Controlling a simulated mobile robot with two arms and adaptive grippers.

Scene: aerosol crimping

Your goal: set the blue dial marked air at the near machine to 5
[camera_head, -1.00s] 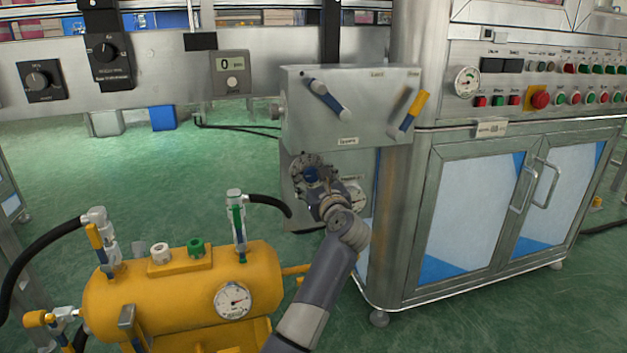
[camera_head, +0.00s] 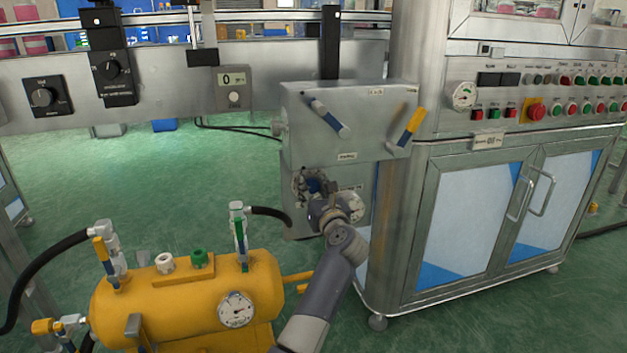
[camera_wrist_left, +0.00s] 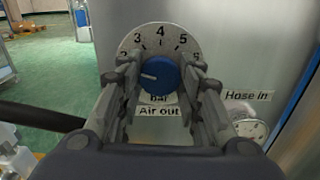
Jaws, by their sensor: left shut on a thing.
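The blue dial (camera_wrist_left: 158,76) sits in front of a pale round scale (camera_wrist_left: 160,37) with the numbers 3, 4 and 5 along its top. A label below reads "Air out". The dial's white mark points left, away from the 5 at upper right. My left gripper (camera_wrist_left: 156,85) is shut on the dial, one finger on each side. In the head view, my left gripper (camera_head: 314,190) is at the dial on the lower panel (camera_head: 352,180) of the near machine, and largely covers it. My right gripper is not in view.
Above the dial is a grey box (camera_head: 345,120) with a blue handle (camera_head: 330,118) and a yellow handle (camera_head: 412,127). A yellow tank (camera_head: 190,295) stands at lower left. A gauge by "Hose in" (camera_wrist_left: 250,125) is right of the dial. A steel cabinet (camera_head: 470,200) stands at right.

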